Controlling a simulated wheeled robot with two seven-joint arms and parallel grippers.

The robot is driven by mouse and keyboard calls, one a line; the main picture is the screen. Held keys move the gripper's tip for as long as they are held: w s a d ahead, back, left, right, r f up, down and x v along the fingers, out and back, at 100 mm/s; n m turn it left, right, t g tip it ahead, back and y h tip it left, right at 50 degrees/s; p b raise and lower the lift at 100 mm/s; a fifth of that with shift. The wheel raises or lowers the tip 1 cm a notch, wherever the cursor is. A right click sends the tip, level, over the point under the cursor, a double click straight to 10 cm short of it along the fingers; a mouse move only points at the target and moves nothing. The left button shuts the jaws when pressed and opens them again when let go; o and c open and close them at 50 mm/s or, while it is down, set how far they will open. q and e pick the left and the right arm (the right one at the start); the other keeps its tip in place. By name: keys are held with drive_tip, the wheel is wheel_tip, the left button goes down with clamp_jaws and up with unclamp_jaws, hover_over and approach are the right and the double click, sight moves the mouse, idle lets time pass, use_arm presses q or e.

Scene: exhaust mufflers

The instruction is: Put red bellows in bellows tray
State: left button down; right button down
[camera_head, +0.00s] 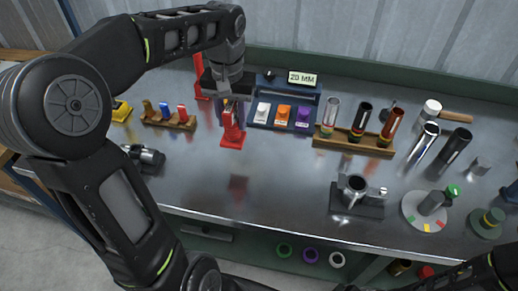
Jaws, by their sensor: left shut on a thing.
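My left gripper (231,98) points down over the back middle of the workbench, shut on a red piece (232,137) that seems to be the red bellows. The red piece has a wider, flat lower end; its top is hidden by the fingers. I cannot tell whether it touches the bench. A small wooden tray (155,123) with several coloured pieces stands left of it. I cannot tell which is the bellows tray. My right gripper is not in view.
A dark fixture (357,205) and a round plate (425,212) are at front right. The bench's front middle is clear.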

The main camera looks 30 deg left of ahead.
sight(233, 135)
use_arm(q)
drive_tip(key=shift+s+r, duration=0.1)
drive_tip(key=shift+r, duration=0.05)
drive_tip(key=shift+f+p, duration=0.35)
drive_tip(key=shift+f, duration=2.85)
drive_tip(key=shift+f, duration=1.85)
drive_tip(key=c, duration=0.9)
unclamp_jaws()
